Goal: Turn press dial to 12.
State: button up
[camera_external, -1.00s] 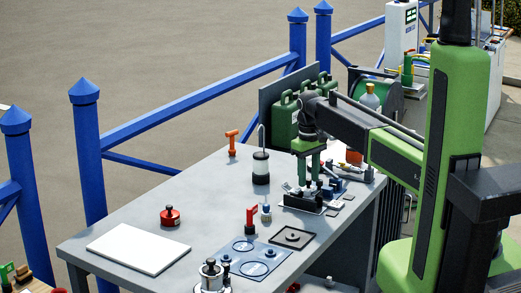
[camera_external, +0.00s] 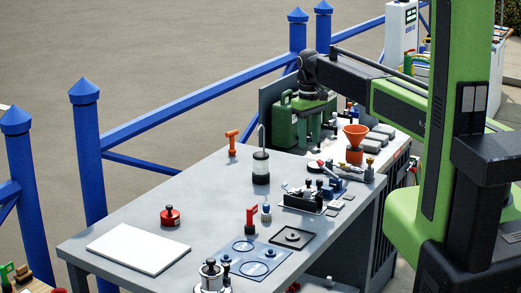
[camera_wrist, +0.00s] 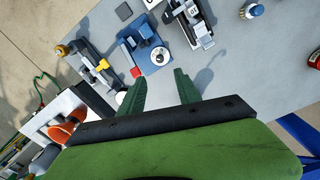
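A blue device (camera_wrist: 135,42) is in the wrist view, with a small round pale dial-like part (camera_wrist: 160,56) that has a dark centre. I cannot read any number or mark on it. In the camera_external view the blue device (camera_external: 332,188) stands at the right side of the grey table, near a black-and-silver mechanism (camera_external: 308,198). My gripper (camera_external: 309,130) is open and empty, pointing down above the far end of the table, behind the device. Its two green fingers (camera_wrist: 160,90) are spread apart and touch nothing visible.
An orange funnel (camera_external: 355,135) stands right of my gripper, with green cans (camera_external: 285,118) on its left. The left-middle tabletop is mostly clear.

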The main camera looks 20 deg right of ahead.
notch_tip(320, 180, up, 4)
jog(key=p, duration=0.2)
jog(key=shift+r+p, duration=0.2)
jog(key=shift+p, duration=0.1)
jog(key=s+d+f+m+b, duration=0.2)
jog(key=s+d+f+b, duration=0.5)
jog(key=d, duration=0.3)
jog(key=s+d+f+m+b, duration=0.1)
jog(key=s+d, duration=0.1)
jog(key=s, duration=0.5)
jog(key=s+d+f+m+b, duration=0.1)
jog(key=s+d+m, duration=0.1)
jog(key=s, duration=0.6)
jog(key=shift+d+f+b, duration=0.35)
jog(key=shift+d, duration=0.1)
